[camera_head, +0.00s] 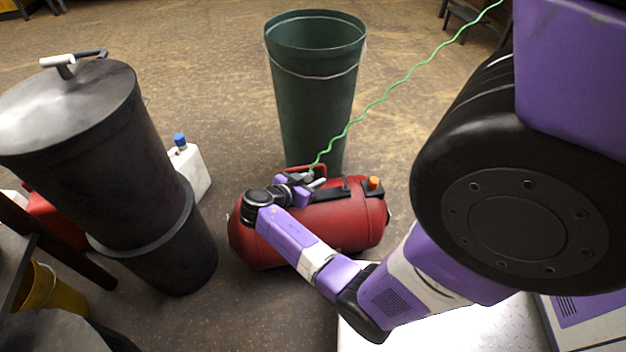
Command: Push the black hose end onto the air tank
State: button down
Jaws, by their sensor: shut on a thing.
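The red air tank (345,228) lies on its side on the floor in the middle of the view, with a dark fitting strip and an orange knob (374,183) on top. My gripper (309,179) is at the top of the tank, toward its left half, and is shut on the hose end. A thin green coiled hose (385,97) runs from the gripper up to the upper right. The black hose end itself is small and mostly hidden by the gripper. I cannot tell whether it touches the tank's fitting.
A tall green bin (315,110) stands just behind the tank. A large dark lidded bin (110,170) stands to the left, with a white jug (190,172) with a blue cap behind it. A yellow bucket (60,295) is at the lower left. Open floor lies behind.

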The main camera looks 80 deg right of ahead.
jog(key=shift+f, duration=0.35)
jog(key=c, duration=1.3)
grip_release()
jog(key=shift+c, duration=0.2)
jog(key=p+v, duration=0.2)
jog(key=v, duration=0.9)
jog(key=shift+p, duration=0.4)
